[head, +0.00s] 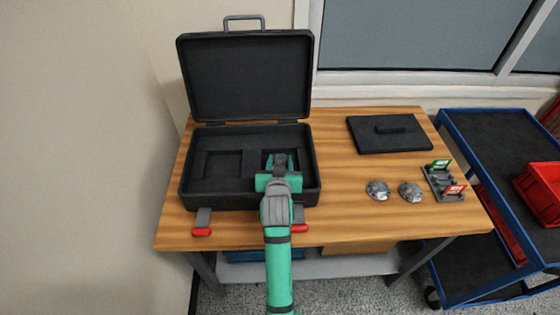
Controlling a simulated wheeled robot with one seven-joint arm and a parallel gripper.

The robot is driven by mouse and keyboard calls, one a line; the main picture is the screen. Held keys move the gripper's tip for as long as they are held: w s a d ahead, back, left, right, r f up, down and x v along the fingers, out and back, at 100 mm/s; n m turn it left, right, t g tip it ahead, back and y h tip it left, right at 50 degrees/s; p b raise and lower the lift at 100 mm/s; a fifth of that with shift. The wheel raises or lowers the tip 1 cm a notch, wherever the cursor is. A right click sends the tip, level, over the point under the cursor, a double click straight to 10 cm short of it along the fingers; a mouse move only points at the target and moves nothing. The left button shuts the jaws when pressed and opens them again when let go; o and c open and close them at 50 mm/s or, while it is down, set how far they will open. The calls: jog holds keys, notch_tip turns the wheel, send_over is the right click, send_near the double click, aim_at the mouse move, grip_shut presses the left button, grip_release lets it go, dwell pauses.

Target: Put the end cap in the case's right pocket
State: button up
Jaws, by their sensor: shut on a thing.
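The open black case (186,180) stands on the left part of the wooden table with its lid up at the back. Its left pocket (222,164) is a square recess and looks empty. My green gripper (280,161) reaches into the right side of the case, over the right pocket. Its fingers are shut on the end cap, which is mostly hidden between and beneath them. I cannot tell whether the cap touches the pocket floor.
Two grey domed parts (378,190) (411,192) sit right of the case, beside a small rack (441,183) with green and red pieces. A black lid-like panel (390,134) lies behind them. Red-tipped latches (202,231) hang at the case's front. A blue cart (450,145) stands right.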

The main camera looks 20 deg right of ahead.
jog(key=shift+f, duration=0.25)
jog(key=shift+s+f, duration=0.1)
jog(key=shift+f, duration=0.15)
jog(key=o, duration=1.1)
jog(key=shift+f, duration=0.1)
jog(key=shift+o, duration=0.5)
jog(key=shift+f, duration=0.15)
jog(key=shift+r, duration=0.3)
jog(key=v, duration=0.6)
jog(key=r+v, duration=0.1)
jog(key=v, duration=0.5)
jog(key=shift+r, duration=0.2)
